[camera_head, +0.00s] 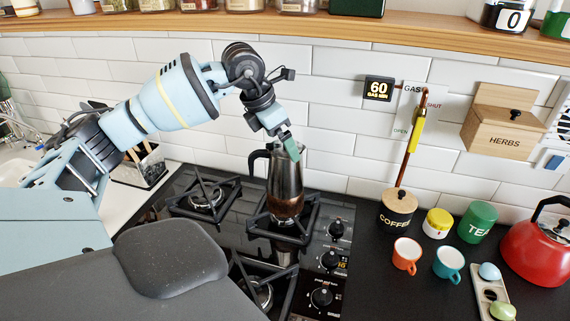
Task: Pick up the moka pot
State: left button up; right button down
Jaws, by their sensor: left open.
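The moka pot (286,188) is a shiny metal pot with a black handle on its left side. It stands upright on the rear right burner grate (258,219) of the black gas hob (226,238). My left gripper (291,147) reaches down from above at the pot's top, its green-tipped finger over the rim area. It is open; whether it touches the pot cannot be told. Part of the pot's top is hidden behind the gripper. My right gripper is not in view.
Right of the hob stand a coffee canister (397,211), an orange cup (406,256), a teal cup (449,263), a green tea canister (478,222) and a red kettle (538,248). A tiled wall with a wooden shelf (420,31) is behind. Hob knobs (322,298) lie front right.

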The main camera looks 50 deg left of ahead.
pick_arm(q)
jog(key=x, duration=0.3)
jog(key=shift+w+f, duration=0.1)
jog(key=shift+f, duration=0.15)
jog(key=shift+w+f, duration=0.1)
jog(key=shift+f, duration=0.1)
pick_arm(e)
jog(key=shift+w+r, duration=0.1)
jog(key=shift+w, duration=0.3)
pick_arm(q)
jog(key=shift+c, duration=0.2)
jog(key=c, duration=1)
jog(key=shift+r, duration=0.1)
jog(key=c, duration=0.8)
jog(key=shift+o, duration=0.2)
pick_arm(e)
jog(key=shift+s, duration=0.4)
pick_arm(q)
jog(key=shift+r, duration=0.15)
